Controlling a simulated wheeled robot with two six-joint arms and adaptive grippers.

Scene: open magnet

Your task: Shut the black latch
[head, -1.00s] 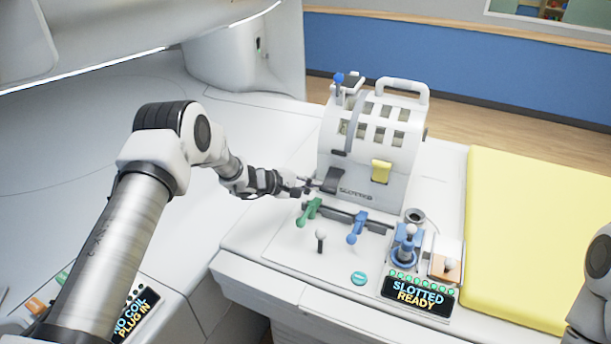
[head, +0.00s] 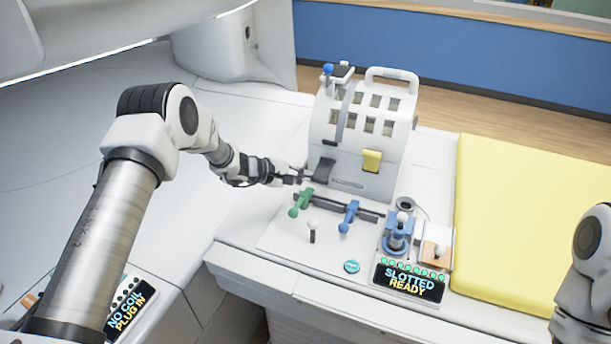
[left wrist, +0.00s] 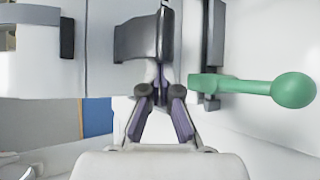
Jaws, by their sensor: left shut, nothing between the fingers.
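The black latch (head: 324,170) is on the lower left front of the white slotted housing (head: 362,140), beside a yellow latch (head: 371,161). In the left wrist view the black latch (left wrist: 135,40) shows as a dark flap standing out from the white face. My left gripper (head: 301,177) is shut and empty, with its fingertips close at the black latch's lower left. In the left wrist view the closed fingertips (left wrist: 160,85) are at the flap's edge; I cannot tell whether they touch it. My right gripper is not in view.
A green lever (head: 301,202) lies just below the left fingertips, and a blue lever (head: 349,215) stands to its right. A yellow pad (head: 520,230) lies at the right.

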